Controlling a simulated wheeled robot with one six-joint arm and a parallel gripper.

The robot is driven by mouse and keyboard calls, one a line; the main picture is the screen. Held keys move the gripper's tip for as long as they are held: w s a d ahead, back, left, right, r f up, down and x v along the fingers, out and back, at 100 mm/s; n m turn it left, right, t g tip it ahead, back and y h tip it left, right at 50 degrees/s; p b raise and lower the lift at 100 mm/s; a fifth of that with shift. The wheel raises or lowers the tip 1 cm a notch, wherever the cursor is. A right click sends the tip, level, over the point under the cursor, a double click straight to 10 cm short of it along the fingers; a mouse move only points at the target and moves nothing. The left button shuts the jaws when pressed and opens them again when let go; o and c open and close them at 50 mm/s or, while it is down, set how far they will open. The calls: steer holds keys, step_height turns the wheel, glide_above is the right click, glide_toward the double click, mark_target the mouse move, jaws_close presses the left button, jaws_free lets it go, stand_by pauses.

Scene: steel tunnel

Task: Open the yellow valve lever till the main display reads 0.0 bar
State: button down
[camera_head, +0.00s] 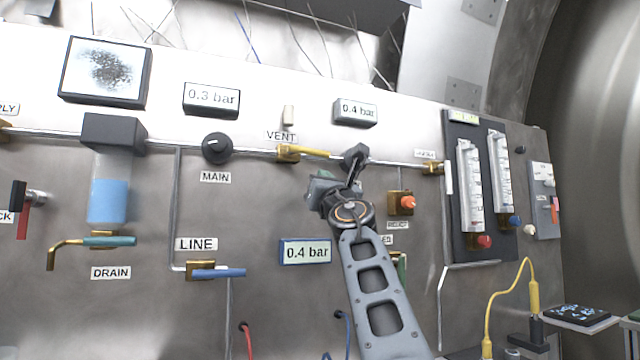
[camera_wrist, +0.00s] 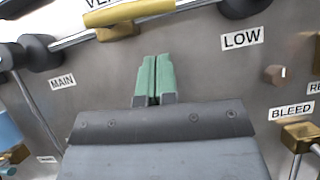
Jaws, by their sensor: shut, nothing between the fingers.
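The yellow valve lever (camera_head: 310,152) sits under the VENT label on the panel and lies roughly along the horizontal pipe, pointing right. Its brass body and yellow handle (camera_wrist: 130,12) also show at the top of the wrist view. My gripper (camera_wrist: 153,75) has green fingers pressed together, empty, below the lever and apart from it in the picture. In the head view my gripper (camera_head: 322,183) is partly hidden by my wrist, below and right of the lever. The display (camera_head: 211,97) above the MAIN knob reads 0.3 bar.
Displays at upper right (camera_head: 356,112) and lower middle (camera_head: 306,251) both read 0.4 bar. The MAIN knob (camera_head: 215,148) is left of the lever; the LOW knob (camera_wrist: 242,6) is right. A blue LINE lever (camera_head: 218,273) and an orange-knobbed valve (camera_head: 402,203) are lower.

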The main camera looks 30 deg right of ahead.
steer(key=b+v, duration=0.4)
steer(key=v, duration=0.5)
steer(key=shift+s, duration=0.25)
steer(key=shift+r, duration=0.1)
steer(key=w+a+f+m+g+h+p, duration=0.15)
steer(key=f+m+g+p, duration=0.3)
steer(key=m+p, duration=0.8)
steer(key=w+f+m+g+h+p, duration=0.1)
steer(key=w+f+m+g+p, duration=0.15)
steer(key=m+g+p, duration=0.65)
steer(key=s+a+f+m+g+y+p, duration=0.7)
steer(key=s+a+f+m+p, duration=0.4)
steer(key=p, duration=0.7)
steer(key=s+a+f, duration=0.1)
steer(key=s+f, duration=0.2)
steer(key=s, duration=0.1)
steer(key=shift+s+a+f, duration=0.25)
steer(key=shift+a+f, duration=0.05)
steer(key=shift+a, duration=0.05)
